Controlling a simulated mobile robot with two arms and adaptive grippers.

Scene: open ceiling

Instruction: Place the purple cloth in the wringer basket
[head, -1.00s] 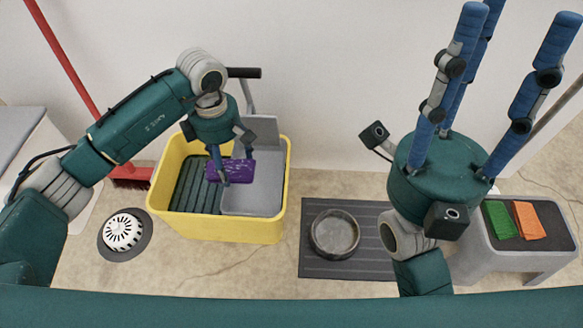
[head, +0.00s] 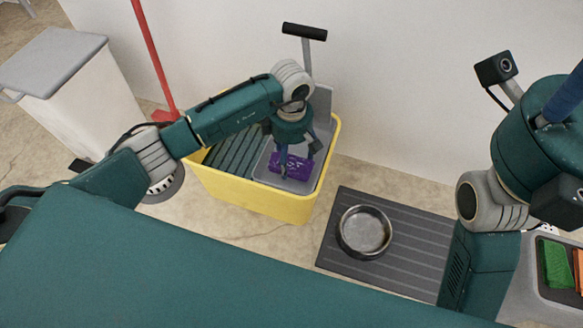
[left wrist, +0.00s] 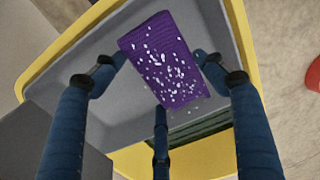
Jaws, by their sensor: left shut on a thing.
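The purple cloth (head: 291,166) has white specks and is held by my left gripper (head: 297,160). In the head view the cloth is over the grey wringer basket (head: 262,173), in the right part of the yellow bucket (head: 262,200). In the left wrist view the cloth (left wrist: 165,60) lies between the blue fingers, with the grey basket (left wrist: 207,22) behind it. I cannot tell whether the cloth touches the basket floor. My right gripper (head: 567,95) is cut off at the right edge, with one blue finger showing; its opening is hidden.
A grey wringer handle with a black grip (head: 304,31) rises behind the basket. A metal bowl (head: 364,231) sits on a dark ribbed mat (head: 408,264). Green (head: 558,264) and orange cloths lie at the right. A white bin (head: 62,95) and red pole (head: 152,52) stand left.

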